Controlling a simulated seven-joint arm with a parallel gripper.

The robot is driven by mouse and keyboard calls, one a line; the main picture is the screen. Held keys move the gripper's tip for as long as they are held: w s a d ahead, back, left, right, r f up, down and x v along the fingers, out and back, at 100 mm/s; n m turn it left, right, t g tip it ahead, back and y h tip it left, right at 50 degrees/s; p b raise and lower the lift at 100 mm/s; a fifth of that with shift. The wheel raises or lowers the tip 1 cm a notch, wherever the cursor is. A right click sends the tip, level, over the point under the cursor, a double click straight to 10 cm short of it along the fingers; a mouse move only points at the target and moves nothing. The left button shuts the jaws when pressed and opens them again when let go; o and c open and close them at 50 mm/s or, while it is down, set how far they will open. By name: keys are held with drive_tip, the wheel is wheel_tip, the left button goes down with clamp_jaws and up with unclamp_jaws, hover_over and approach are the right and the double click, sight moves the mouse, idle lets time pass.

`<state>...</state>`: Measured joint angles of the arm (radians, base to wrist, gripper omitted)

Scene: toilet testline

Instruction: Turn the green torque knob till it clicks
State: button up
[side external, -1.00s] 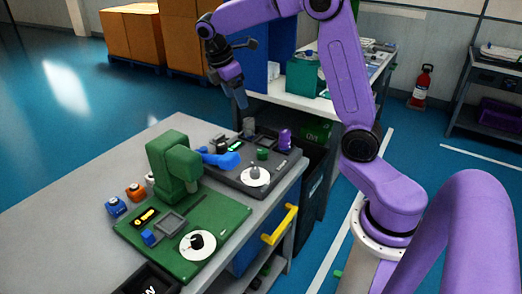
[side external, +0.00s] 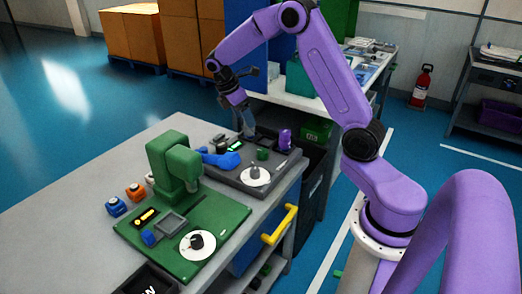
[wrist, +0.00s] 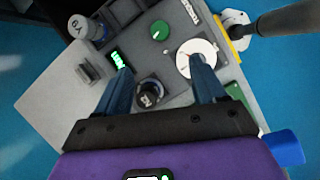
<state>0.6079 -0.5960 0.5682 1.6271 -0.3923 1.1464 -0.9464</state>
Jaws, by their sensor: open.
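The green knob (side external: 263,154) stands on the dark test panel (side external: 225,178), behind a white dial with a grey knob (side external: 255,173). In the wrist view the green knob (wrist: 160,30) lies beyond my fingertips, near the upper middle, and the white dial (wrist: 190,66) is partly behind the right finger. My gripper (side external: 244,133) is above the back part of the panel, pointing down, open and empty. In the wrist view my gripper (wrist: 162,70) has its fingers wide apart, with a dark round cap (wrist: 149,93) showing between them. The fingers are apart from the green knob.
A purple cylinder (side external: 285,139) stands at the panel's right end. A blue handle-like part (side external: 220,159) lies at its left. A green press (side external: 172,162) stands on a green board (side external: 207,215) in front. A yellow handle (side external: 280,224) sticks out from the bench edge. A lit display (wrist: 119,60) is beside the left finger.

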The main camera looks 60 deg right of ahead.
sight(262, 151)
drive_tip(key=x, duration=1.7)
drive_tip(key=shift+s, duration=0.1)
drive_tip(key=c, duration=1.1)
